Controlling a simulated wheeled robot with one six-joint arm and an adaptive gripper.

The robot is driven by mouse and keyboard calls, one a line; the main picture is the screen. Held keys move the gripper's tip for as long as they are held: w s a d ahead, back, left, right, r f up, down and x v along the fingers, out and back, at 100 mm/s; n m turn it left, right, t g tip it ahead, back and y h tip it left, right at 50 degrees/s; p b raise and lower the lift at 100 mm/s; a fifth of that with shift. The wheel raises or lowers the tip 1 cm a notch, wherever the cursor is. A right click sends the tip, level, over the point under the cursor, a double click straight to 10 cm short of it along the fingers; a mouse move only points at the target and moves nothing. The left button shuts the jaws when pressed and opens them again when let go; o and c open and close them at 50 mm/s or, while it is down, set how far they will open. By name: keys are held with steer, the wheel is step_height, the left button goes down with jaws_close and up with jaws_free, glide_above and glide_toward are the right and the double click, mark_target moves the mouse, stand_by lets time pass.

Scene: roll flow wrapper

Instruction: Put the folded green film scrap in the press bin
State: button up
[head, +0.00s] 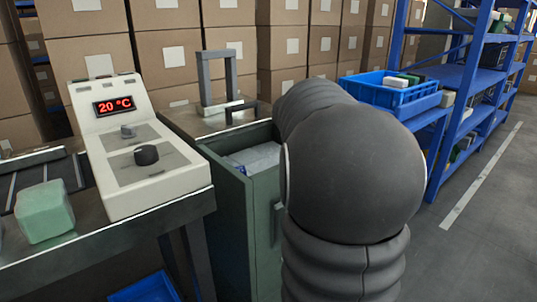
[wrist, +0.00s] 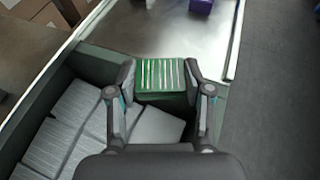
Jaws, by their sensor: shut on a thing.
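My gripper (wrist: 162,78) is shut on the folded green film scrap (wrist: 160,72), a small green block with pale stripes, gripped at its left and right sides. In the wrist view it shows beyond the opening of a dark green bin (wrist: 97,66), near the bin's far wall; its exact height is unclear. Grey wrapped blocks (wrist: 62,130) lie inside the bin. In the head view the bin (head: 264,215) stands right of the control panel, with grey contents visible. My arm hides my gripper and the scrap there.
A control panel (head: 145,160) reading 20 °C stands on a metal table at left, beside a pale green block (head: 44,212). A grey upright frame (head: 217,75) stands behind the bin. A blue crate (head: 395,93) sits at right by blue shelving (head: 455,80). Grey floor is clear at right.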

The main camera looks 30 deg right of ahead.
steer(key=w+a+f, duration=0.2)
steer(key=w+a+f+b, duration=0.1)
steer(key=w+a+f, duration=0.1)
steer(key=w, duration=0.1)
steer(key=w+a+f, duration=0.1)
steer(key=w+f, duration=0.1)
steer(key=w, duration=0.1)
steer(key=shift+w+a+f, duration=0.2)
steer(key=shift+w+a, duration=0.05)
steer(key=shift+a, duration=0.15)
steer(key=shift+f+b, duration=0.65)
steer(key=shift+f, duration=1.25)
steer(key=shift+f+b, duration=0.65)
steer(key=shift+b, duration=0.05)
steer(key=o, duration=0.7)
steer(key=shift+o, duration=0.2)
steer(key=shift+r, duration=0.1)
steer(key=shift+r+p, duration=0.25)
steer(key=shift+p, duration=0.05)
steer(key=shift+r+p+v, duration=0.1)
steer(key=shift+p+v, duration=0.15)
steer(key=shift+v, duration=1.7)
steer(key=shift+r+p+v, duration=0.15)
steer(key=shift+p+v, duration=0.1)
steer(key=shift+v, duration=1.7)
steer(key=shift+d, duration=0.1)
